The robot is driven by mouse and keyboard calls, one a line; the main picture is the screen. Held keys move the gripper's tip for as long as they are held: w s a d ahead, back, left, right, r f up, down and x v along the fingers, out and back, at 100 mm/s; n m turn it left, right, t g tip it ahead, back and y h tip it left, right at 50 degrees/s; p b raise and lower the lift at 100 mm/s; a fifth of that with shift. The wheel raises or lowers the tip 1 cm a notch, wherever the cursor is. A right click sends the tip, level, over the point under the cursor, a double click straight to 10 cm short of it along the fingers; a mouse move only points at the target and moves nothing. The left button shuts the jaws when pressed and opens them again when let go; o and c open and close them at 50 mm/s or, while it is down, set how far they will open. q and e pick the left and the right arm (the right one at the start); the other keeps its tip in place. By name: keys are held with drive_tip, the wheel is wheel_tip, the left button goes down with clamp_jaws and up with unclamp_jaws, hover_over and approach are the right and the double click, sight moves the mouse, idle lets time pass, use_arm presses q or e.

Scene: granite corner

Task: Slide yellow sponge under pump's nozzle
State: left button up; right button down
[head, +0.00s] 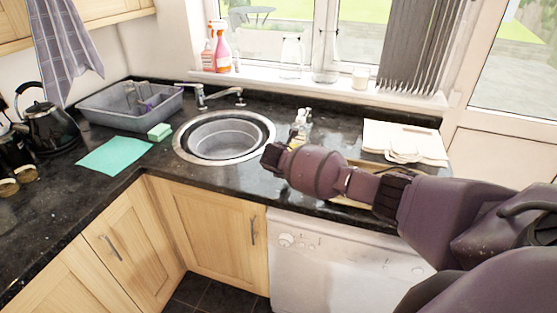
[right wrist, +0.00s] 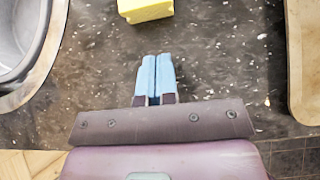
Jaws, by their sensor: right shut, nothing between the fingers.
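The yellow sponge (right wrist: 146,9) lies on the dark granite worktop at the top of the right wrist view, partly cut off by the frame edge. In the head view only a small yellow bit shows just behind my right arm. The pump bottle (head: 300,122) stands behind my right gripper, its lower part hidden by the arm. My right gripper's blue fingers (right wrist: 158,70) are shut and empty, pointing at the sponge with a gap of bare worktop between. The sponge is apart from the fingertips. The nozzle is too small to make out clearly. My left gripper is not in view.
The round sink (head: 263,123) lies left of my right gripper. A wooden board (right wrist: 304,60) lies to the right. White boards (head: 405,140) lie at the back right. A green sponge (head: 159,131) and green cloth (head: 114,156) lie left of the sink.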

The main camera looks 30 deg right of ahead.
drive_tip(key=shift+s+a+r, duration=0.2)
drive_tip(key=shift+s+r, duration=0.05)
drive_tip(key=shift+r, duration=0.15)
drive_tip(key=shift+s+a+r, duration=0.15)
drive_tip(key=shift+r, duration=0.1)
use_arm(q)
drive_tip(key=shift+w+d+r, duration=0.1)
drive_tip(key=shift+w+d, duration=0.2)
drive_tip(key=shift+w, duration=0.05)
use_arm(e)
drive_tip(key=v, duration=0.6)
drive_tip(key=shift+s+a+r, duration=0.2)
